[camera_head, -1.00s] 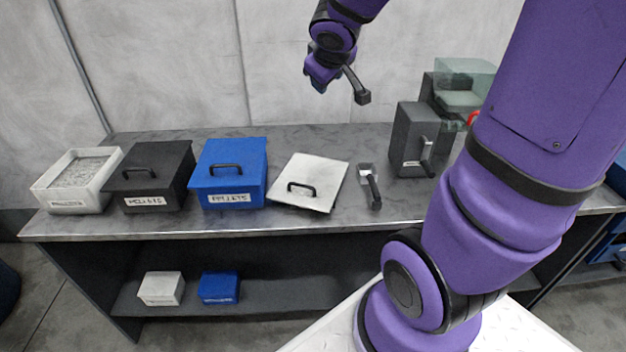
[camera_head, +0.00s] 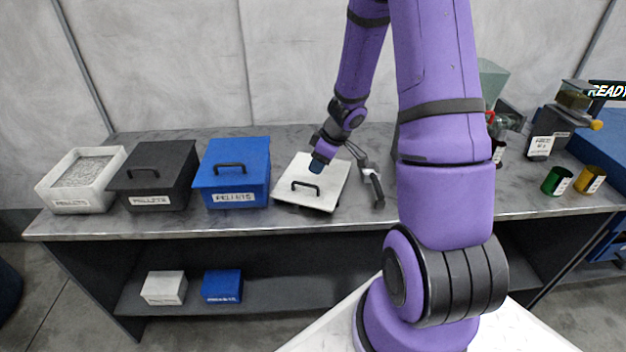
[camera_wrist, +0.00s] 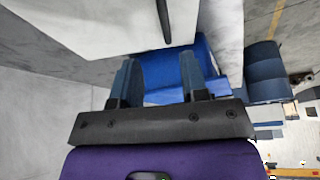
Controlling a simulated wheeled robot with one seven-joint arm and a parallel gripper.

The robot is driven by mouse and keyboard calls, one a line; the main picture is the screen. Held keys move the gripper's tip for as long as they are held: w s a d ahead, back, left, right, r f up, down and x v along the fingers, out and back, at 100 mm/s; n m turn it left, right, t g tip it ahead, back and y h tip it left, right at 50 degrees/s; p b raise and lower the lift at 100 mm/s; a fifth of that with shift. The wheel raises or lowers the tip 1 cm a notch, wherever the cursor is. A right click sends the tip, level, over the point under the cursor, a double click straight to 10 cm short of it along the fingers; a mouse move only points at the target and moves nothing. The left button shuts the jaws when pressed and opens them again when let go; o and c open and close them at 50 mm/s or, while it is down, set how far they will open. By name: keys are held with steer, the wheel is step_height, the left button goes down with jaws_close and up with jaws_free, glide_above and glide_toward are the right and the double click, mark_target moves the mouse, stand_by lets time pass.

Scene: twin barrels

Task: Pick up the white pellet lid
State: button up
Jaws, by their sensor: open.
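The white pellet lid (camera_head: 331,190) lies on the bench to the right of the blue pellet bin, with its black handle (camera_head: 306,184) toward the front edge. My gripper (camera_head: 317,167) is above the back part of the lid, behind the handle; I cannot tell the exact height. In the wrist view my gripper (camera_wrist: 158,68) has its two fingers apart with nothing held between them. The lid (camera_wrist: 95,25) fills the upper left there, and its handle (camera_wrist: 163,20) shows at the top, beyond the fingertips.
The blue pellet bin (camera_head: 232,180), a dark pellet bin (camera_head: 155,180) and an open white bin of pellets (camera_head: 80,187) stand to the left. A black-handled tool (camera_head: 376,190) lies close to the lid's right. Green (camera_head: 556,181) and gold (camera_head: 590,179) cups stand far right.

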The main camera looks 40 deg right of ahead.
mark_target(305, 184)
steer(key=x, duration=0.4)
steer(key=shift+f, duration=0.15)
steer(key=shift+w+a+f, duration=0.2)
steer(key=shift+a+f, duration=0.2)
steer(key=shift+f, duration=0.3)
steer(key=shift+w+a+f, duration=0.2)
steer(key=shift+a+f, duration=0.2)
steer(key=shift+f, duration=0.3)
steer(key=shift+x, duration=1.05)
jaws_close()
